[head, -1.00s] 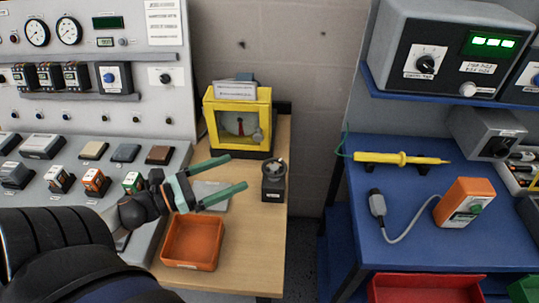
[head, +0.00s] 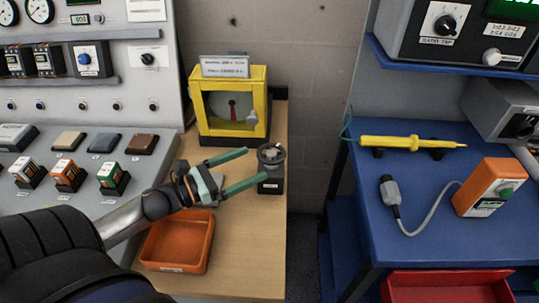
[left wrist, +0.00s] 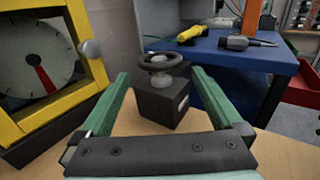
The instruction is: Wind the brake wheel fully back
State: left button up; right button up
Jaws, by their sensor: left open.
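The brake wheel is a small dark handwheel (left wrist: 160,61) on top of a black box (left wrist: 163,103), on the wooden table. In the head view the wheel (head: 271,152) stands right of the yellow-framed device. My left gripper (head: 252,168) is open and empty. Its green fingers point at the wheel's box, close in front of it; in the head view one fingertip overlaps the box. In the left wrist view the wheel shows between and beyond the fingers, with no clear contact. My right gripper is not in view.
A yellow-framed dial case (head: 232,133) with a red pointer stands just left of the wheel. An orange tray (head: 178,243) sits at the table's front. A blue bench (head: 350,196) with a yellow probe (head: 405,142) and orange box (head: 488,187) stands right, across a gap.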

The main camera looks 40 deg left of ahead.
aim_at(269, 156)
pick_arm(q)
jog(key=shift+x, duration=3.25)
jog(key=c, duration=1.1)
